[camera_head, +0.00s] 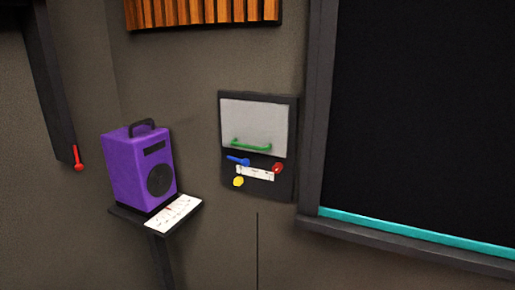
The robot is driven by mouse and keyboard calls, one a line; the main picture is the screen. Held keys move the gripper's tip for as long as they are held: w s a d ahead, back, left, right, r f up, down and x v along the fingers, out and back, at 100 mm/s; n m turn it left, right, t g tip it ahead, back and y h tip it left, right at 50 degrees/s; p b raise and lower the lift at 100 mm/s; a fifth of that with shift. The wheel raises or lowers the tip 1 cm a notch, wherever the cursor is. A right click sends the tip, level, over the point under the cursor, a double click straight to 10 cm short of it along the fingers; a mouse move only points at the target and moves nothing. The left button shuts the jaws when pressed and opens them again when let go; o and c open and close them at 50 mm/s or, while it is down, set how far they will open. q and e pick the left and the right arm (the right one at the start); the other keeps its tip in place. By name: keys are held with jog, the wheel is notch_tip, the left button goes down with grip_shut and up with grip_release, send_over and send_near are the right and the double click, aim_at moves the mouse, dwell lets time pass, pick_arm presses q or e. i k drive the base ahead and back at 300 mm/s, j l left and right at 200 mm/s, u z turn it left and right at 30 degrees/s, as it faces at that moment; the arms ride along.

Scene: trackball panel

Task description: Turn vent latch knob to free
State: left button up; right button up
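A dark wall panel (228,183) has a grey flap (258,123) with a green bar handle (251,146). Below the flap are a blue knob or lever (238,161), a red knob (278,168) and a yellow knob (238,182) around a white label strip (256,174). Another red knob (78,160) is at the lower end of a dark post at the left. I cannot tell which one is the vent latch knob; the label text is too small to read. Neither of my grippers is in view.
A purple speaker-like box (134,175) with a handle stands on a small dark shelf (150,218) beside a white card (173,214). A large dark-framed black opening or pane (430,110) with a cyan lower strip (420,233) is at the right. Wooden slats (200,11) are above.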

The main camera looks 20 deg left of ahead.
aim_at(278, 166)
jog(key=i+j+z, duration=0.1)
jog(key=j, duration=0.45)
jog(key=i+j+z, duration=0.1)
jog(key=j, duration=0.45)
jog(key=j+z, duration=0.15)
jog(key=j, duration=0.4)
jog(key=i, duration=0.05)
